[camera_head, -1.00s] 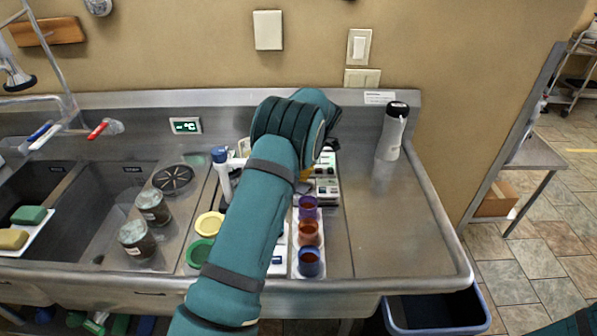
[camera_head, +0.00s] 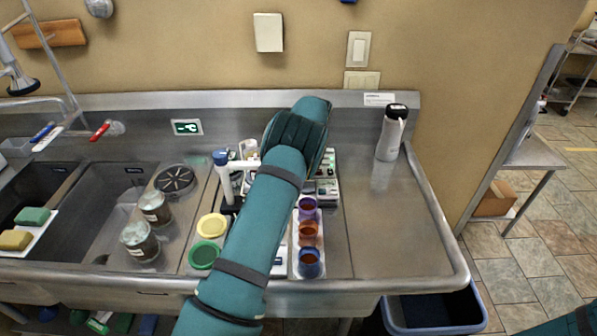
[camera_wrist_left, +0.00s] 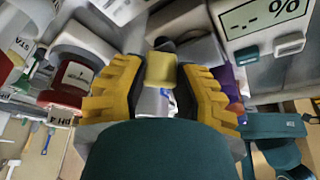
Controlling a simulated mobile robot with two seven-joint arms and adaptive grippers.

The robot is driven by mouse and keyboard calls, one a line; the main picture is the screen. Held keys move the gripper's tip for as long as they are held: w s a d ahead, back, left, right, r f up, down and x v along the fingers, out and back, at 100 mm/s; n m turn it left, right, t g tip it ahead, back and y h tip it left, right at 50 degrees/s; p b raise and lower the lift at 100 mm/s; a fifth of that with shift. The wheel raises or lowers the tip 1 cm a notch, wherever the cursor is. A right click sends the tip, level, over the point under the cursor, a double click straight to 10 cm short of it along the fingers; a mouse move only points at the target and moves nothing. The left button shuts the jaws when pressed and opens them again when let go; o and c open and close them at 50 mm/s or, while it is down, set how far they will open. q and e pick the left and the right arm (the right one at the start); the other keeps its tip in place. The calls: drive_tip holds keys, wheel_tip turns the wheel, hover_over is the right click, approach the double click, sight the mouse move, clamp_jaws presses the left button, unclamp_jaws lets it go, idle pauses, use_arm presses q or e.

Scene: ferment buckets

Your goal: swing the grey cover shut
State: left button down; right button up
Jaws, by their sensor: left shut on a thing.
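In the head view my left arm crosses the drainboard and hides its own gripper and most of what lies under it. In the left wrist view the left gripper (camera_wrist_left: 161,72), with ridged yellow fingers, is shut on a small pale yellow piece (camera_wrist_left: 161,66). A grey box-like part (camera_wrist_left: 198,52), perhaps the grey cover, lies just beyond the fingers. I cannot tell whether the yellow piece is joined to it, nor how far the cover is open. My right gripper is out of view.
Purple, orange and blue cups (camera_head: 309,233) stand in a row right of my arm. A yellow ring (camera_head: 211,226), a green ring (camera_head: 204,254) and two jars (camera_head: 139,241) are left. A white bottle (camera_head: 391,132) stands at the back right.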

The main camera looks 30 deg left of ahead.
use_arm(q)
drive_tip(key=shift+s+f, duration=0.1)
drive_tip(key=shift+f, duration=0.05)
drive_tip(key=c, duration=0.7)
unclamp_jaws()
drive_tip(key=shift+o, duration=0.2)
drive_tip(key=v, duration=0.7)
drive_tip(key=shift+r, duration=0.3)
